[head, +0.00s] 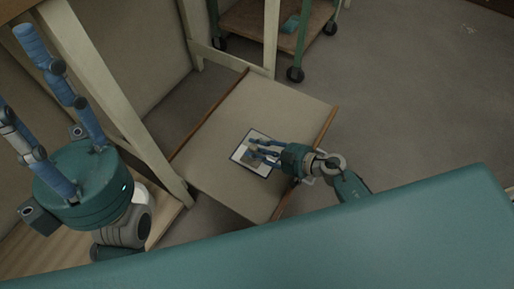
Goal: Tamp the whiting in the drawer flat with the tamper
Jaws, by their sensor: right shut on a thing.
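The drawer (222,180) is pulled out, with brown wooden edges and a broad, pale beige, even-looking surface inside. I cannot tell the whiting apart from the drawer's bottom. A pale rectangular plate with a dark rim, which looks like the tamper (244,163), lies over the middle of this surface. My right gripper (256,150) reaches in from the right, with its blue fingers over the plate, shut on its brownish middle part. Whether the plate touches the surface is unclear. My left gripper (16,72) is at the far left, fingers spread upward, open and empty, away from the drawer.
Pale frame posts (110,85) stand between my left gripper and the drawer. The grey floor (410,100) to the right is clear.

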